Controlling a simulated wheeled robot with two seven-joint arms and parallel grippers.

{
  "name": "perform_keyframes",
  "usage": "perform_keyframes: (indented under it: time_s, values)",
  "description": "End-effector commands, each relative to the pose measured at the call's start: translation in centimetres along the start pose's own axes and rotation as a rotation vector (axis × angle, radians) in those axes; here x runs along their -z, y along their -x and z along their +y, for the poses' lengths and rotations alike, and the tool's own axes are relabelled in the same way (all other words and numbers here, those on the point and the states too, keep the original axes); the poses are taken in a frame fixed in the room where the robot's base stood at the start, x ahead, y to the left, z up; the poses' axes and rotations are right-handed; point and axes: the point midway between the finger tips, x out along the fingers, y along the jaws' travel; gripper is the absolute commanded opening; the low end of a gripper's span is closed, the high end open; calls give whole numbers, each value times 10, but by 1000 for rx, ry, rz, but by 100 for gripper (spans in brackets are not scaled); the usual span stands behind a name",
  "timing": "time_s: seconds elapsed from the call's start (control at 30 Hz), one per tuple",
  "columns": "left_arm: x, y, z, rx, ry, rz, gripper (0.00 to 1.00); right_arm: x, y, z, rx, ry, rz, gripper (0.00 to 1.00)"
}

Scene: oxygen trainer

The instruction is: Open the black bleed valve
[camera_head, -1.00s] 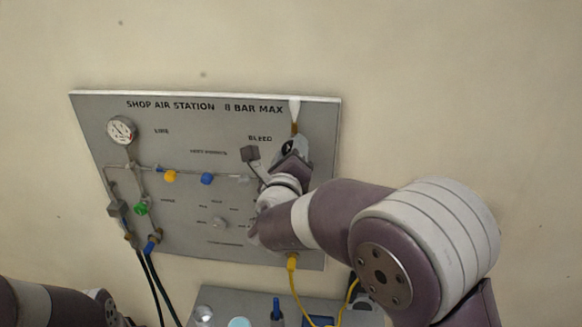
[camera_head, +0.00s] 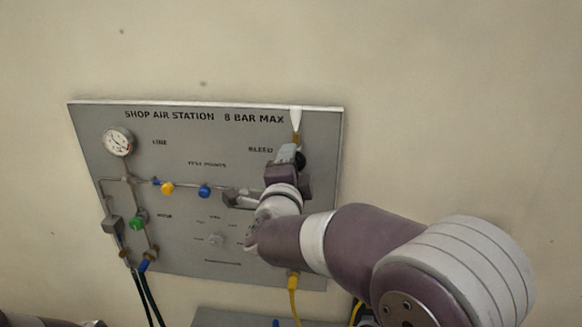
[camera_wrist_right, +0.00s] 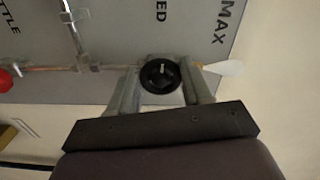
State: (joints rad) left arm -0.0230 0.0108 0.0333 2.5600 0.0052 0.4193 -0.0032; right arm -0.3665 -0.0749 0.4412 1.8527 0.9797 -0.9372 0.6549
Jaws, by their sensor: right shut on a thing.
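The black bleed valve knob (camera_wrist_right: 160,75) shows round and dark in the right wrist view, with a pale mark on its face. In the head view a dark edge of the black bleed valve (camera_head: 299,160) shows beside my gripper, below the white cone. My right gripper (camera_wrist_right: 161,82) is shut on the knob, one finger on each side of it. In the head view my right gripper (camera_head: 288,160) is at the upper right of the panel and hides most of the valve. My left gripper is out of view; only a bit of my left arm shows at the bottom left.
The grey panel (camera_head: 170,240) carries a gauge (camera_head: 118,142), a yellow knob (camera_head: 167,188), a blue knob (camera_head: 204,191) and a green knob (camera_head: 137,222). A white cone (camera_head: 296,119) stands above the valve. A yellow hose (camera_head: 293,295) hangs below the panel.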

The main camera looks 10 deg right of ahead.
Motion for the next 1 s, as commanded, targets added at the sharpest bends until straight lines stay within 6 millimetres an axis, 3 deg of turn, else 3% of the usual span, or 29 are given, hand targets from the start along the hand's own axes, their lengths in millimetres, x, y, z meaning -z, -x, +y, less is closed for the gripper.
perform_keyframes:
  time_s: [1.0]
  values:
    - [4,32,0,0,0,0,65,2,0,5,-5,969,-5,19]
